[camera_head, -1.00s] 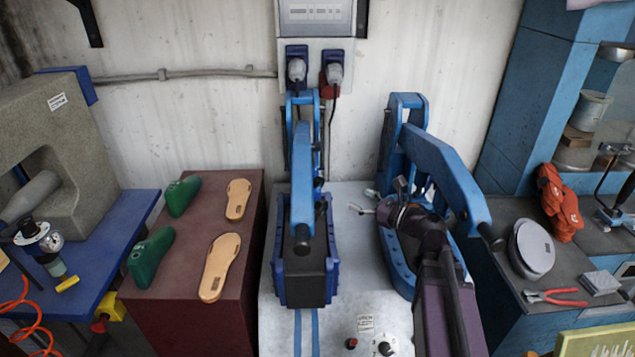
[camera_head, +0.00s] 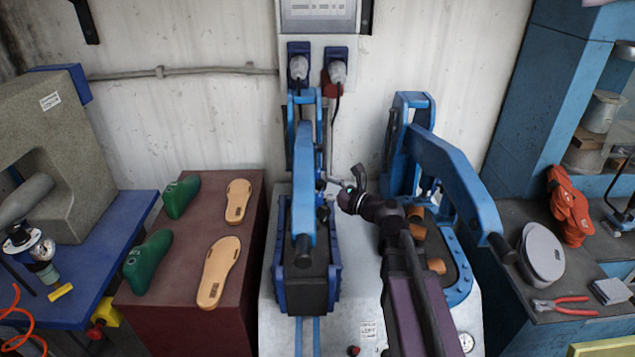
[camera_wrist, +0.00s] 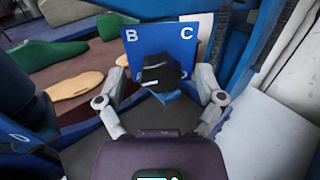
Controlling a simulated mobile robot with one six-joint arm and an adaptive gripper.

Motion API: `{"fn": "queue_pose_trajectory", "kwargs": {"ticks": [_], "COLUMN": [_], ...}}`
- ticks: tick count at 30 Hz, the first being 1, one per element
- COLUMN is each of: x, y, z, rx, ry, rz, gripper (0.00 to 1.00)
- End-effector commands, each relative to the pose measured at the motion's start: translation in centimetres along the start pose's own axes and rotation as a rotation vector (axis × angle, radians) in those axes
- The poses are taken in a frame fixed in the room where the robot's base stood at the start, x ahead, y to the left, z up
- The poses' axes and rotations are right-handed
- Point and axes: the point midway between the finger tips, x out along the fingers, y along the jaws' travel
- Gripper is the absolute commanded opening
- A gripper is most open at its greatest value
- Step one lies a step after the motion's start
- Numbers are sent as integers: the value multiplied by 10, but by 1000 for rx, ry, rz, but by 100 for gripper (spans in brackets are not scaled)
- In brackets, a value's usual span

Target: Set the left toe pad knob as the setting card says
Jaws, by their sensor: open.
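In the wrist view a black knob (camera_wrist: 160,72) sits on a blue plate (camera_wrist: 133,47) marked with white letters B and C. My gripper (camera_wrist: 160,82) is open, one finger on each side of the knob, with no clear contact. In the head view my gripper (camera_head: 344,190) is just right of the left blue press (camera_head: 305,180), near its pad box (camera_head: 334,262). A small white label (camera_head: 368,331) on the bench front is too small to read.
The right blue press (camera_head: 455,185), with orange-brown pads, stands beside my arm. Green lasts (camera_head: 148,262) and tan insoles (camera_head: 218,270) lie on the maroon stand at left. Red pliers (camera_head: 565,305) and a grey round disc (camera_head: 541,252) lie at right.

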Motion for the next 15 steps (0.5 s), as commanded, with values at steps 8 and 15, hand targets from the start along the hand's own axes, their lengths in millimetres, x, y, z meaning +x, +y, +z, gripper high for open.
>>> {"fn": "queue_pose_trajectory", "kwargs": {"ticks": [8, 15], "x": [11, 12], "y": [2, 4], "z": [0, 0], "rx": [0, 0], "ry": [0, 0], "rz": [-4, -3], "gripper": [87, 87]}}
